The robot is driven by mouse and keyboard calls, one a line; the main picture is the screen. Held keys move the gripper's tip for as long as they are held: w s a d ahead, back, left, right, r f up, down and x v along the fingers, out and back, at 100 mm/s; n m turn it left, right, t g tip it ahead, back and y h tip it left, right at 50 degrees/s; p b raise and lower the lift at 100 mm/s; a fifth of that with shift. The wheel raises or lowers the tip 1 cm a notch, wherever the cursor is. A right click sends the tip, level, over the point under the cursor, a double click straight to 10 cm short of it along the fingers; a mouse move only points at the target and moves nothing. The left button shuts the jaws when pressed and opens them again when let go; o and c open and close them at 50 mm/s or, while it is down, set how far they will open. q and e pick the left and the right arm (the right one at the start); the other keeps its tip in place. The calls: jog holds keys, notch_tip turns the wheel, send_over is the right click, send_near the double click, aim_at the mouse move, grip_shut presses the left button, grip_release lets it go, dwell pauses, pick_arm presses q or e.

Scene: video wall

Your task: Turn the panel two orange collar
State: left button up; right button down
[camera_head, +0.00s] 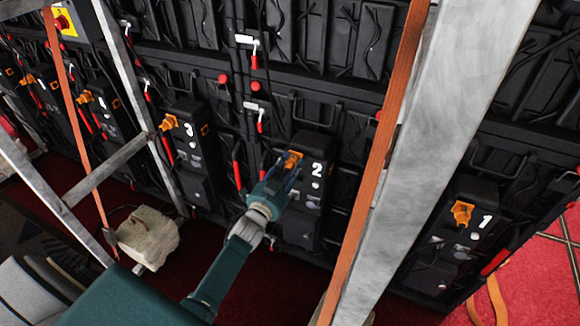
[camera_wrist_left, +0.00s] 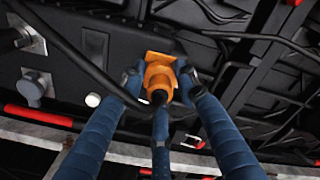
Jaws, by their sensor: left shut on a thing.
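Panel two (camera_head: 316,172) is a black box marked with a white 2, on the video wall in the head view. Its orange collar (camera_head: 292,159) sits at the panel's upper left. My left gripper (camera_head: 281,178) reaches it from below left. In the left wrist view the orange collar (camera_wrist_left: 160,75) with its square flange is between the fingers of my left gripper (camera_wrist_left: 162,80), which are shut on it. A dark cable end shows in the collar's middle. My right gripper is in neither view.
A metal post (camera_head: 440,130) and an orange strap (camera_head: 385,150) stand right of panel two. Panels one (camera_head: 462,225) and three (camera_head: 188,140) have similar orange collars. A metal frame bar (camera_head: 105,168) and a sandbag (camera_head: 147,236) are at left. Red carpet covers the floor.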

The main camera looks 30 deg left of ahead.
pick_arm(q)
jog(key=shift+w+d+r+m, duration=0.1)
jog(key=shift+d+r+m, duration=0.15)
jog(key=shift+r, duration=0.2)
jog(key=o, duration=0.9)
jog(key=shift+o, duration=1.4)
jog(key=shift+f, duration=0.2)
jog(key=shift+s+f, duration=0.1)
jog(key=shift+s, duration=0.25)
jog(key=s, duration=1.1)
jog(key=shift+s+d, duration=0.2)
jog(key=shift+d, duration=0.15)
